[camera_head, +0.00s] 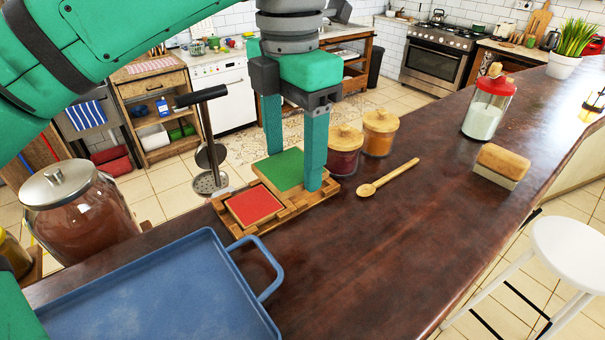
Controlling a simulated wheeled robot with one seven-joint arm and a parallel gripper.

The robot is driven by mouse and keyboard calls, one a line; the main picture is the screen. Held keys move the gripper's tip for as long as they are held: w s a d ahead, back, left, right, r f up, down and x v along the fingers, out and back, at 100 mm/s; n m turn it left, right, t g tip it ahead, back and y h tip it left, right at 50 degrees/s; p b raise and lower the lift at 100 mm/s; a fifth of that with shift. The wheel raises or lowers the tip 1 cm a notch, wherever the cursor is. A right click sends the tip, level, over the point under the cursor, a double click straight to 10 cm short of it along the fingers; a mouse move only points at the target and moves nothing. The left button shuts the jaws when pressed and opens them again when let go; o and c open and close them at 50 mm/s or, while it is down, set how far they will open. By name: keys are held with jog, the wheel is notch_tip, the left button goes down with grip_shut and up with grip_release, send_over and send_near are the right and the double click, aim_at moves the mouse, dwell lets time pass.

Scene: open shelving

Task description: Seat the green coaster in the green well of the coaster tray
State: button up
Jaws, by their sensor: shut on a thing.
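The green coaster (276,171) is a square with a green top and a pale wooden edge. My gripper (294,171) points straight down and is shut on it, one finger at its far left side and the other at its right side. The coaster is over the far right part of the wooden coaster tray (298,204). I cannot tell whether it rests in the tray or is slightly above it. The green well is hidden under the coaster. A red coaster (253,205) lies in the near left part of the tray.
A blue tray (160,295) is in front at left, and a large brown jar (80,215) stands behind it. Two lidded jars, red (345,160) and orange (379,138), stand close behind my right finger. A wooden spoon (388,178) lies right. The counter's front right is clear.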

aim_at(297, 147)
jog(key=w+f, duration=0.1)
jog(key=w, duration=0.2)
jog(key=w+f, duration=0.1)
jog(key=w, duration=0.1)
jog(key=shift+w+d+f, duration=0.2)
jog(key=shift+d+f, duration=0.1)
jog(key=w+f, duration=0.2)
jog(key=f, duration=0.1)
jog(key=w+f, duration=0.1)
jog(key=w, duration=0.1)
jog(key=shift+d+f, duration=0.3)
jog(key=shift+f, duration=0.1)
jog(key=shift+w+f, duration=0.35)
jog(key=shift+f, duration=0.1)
jog(key=shift+w+f, duration=0.1)
jog(key=shift+f, duration=1.5)
jog(key=shift+f, duration=0.1)
jog(key=o, duration=1.1)
jog(key=shift+c, duration=0.2)
notch_tip(297, 147, up, 12)
